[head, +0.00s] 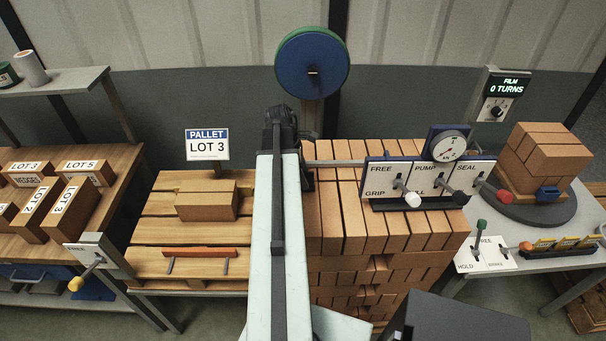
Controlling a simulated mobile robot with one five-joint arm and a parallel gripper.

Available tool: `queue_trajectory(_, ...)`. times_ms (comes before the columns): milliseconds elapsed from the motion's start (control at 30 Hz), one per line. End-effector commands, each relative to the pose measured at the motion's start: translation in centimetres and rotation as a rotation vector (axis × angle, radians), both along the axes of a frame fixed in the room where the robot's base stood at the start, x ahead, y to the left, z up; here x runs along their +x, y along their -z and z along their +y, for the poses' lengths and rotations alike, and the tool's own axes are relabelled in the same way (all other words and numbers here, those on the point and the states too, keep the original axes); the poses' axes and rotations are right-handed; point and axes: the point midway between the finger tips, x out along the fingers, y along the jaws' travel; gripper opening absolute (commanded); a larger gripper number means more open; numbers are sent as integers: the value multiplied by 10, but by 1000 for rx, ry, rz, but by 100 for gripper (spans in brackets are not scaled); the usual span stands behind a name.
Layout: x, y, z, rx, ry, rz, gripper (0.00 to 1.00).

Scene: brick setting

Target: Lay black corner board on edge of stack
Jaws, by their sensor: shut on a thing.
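The stack of bricks (365,220) stands right of the middle, with its top edge bricks and front face showing. My pale arm reaches over its left side. The dark end of my arm, with my gripper (302,158), is at the far left part of the stack top. The gripper is shut on a dark piece (309,178), mostly hidden behind my arm. I cannot make out the fingertips, or whether this piece is the black corner board. No other black corner board is clearly seen.
A panel with FREE/GRIP, PUMP and SEAL levers (420,182) and a gauge (449,146) stands over the stack's right side. Left is a wooden pallet (160,215) with a brick block (207,200) and a red-brown bar (207,253). A turntable (525,212) holds bricks at right.

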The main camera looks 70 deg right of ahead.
Motion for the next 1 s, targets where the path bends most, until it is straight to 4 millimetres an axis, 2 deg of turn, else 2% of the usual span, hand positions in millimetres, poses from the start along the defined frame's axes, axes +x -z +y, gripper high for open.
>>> queue_trajectory(467,1,11,0,0,-1,0,21)
queue_trajectory(500,1,9,0,0,-1,0,74)
queue_trajectory(567,1,9,0,0,-1,0,88)
queue_trajectory(867,1,9,0,0,-2,0,88)
queue_trajectory(1000,3,0,1,0,-2,0,88)
